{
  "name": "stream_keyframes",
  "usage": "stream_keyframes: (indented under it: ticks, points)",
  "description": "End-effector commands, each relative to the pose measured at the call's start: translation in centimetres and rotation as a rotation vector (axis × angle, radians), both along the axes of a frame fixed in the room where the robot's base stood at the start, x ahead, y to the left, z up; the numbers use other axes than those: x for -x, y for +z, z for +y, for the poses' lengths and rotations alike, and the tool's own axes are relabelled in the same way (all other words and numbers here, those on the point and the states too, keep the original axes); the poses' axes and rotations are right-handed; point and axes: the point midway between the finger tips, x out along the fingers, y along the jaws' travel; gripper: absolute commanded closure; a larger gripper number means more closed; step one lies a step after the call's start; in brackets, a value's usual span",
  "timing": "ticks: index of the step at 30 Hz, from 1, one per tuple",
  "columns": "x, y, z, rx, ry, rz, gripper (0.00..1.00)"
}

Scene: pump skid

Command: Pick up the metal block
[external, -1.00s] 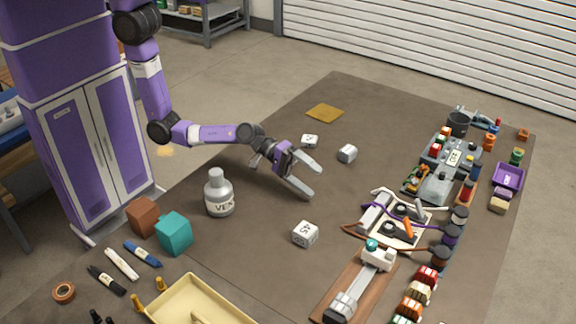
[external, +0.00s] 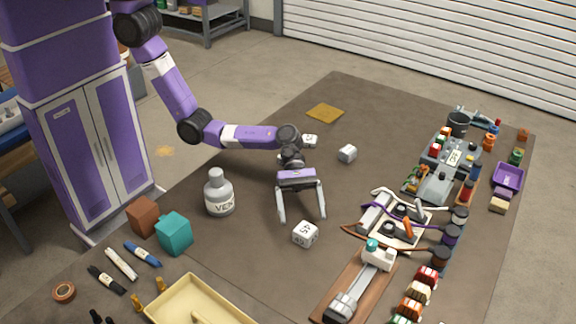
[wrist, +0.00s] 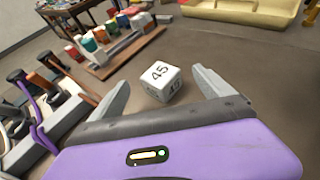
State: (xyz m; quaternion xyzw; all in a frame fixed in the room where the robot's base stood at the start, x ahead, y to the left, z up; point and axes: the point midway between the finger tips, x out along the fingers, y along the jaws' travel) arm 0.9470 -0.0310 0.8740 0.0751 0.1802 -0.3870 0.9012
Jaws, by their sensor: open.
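Three pale metal blocks lie on the dark mat. The nearest metal block (external: 305,234), marked 45, sits just in front of my gripper (external: 302,217). It also shows in the wrist view (wrist: 161,81), ahead of and between the two fingers. My gripper is open and empty, and its fingers point toward this block with a gap between. In the wrist view my gripper (wrist: 160,88) spreads wider than the block. A second block (external: 347,153) lies behind and to the right of my gripper. A third block (external: 310,141) lies beside my wrist, its marking too small to read.
A grey labelled bottle (external: 219,194) stands left of my gripper. A teal block (external: 174,234) and a brown block (external: 144,217) are further left. A cream tray (external: 200,305) is at the front. A wooden board with a fixture (external: 352,290) lies to the right.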

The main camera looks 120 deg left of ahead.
Motion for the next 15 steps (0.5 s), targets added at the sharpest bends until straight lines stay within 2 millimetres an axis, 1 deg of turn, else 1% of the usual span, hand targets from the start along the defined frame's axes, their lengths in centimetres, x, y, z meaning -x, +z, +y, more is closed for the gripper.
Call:
stream_keyframes:
  ticks: [10, 15]
  points:
    - [-2.7, -2.1, -2.9, -0.001, -0.001, -0.001, 0.09]
    - [-3.4, -2.5, -3.4, -0.002, 0.002, -0.002, 0.09]
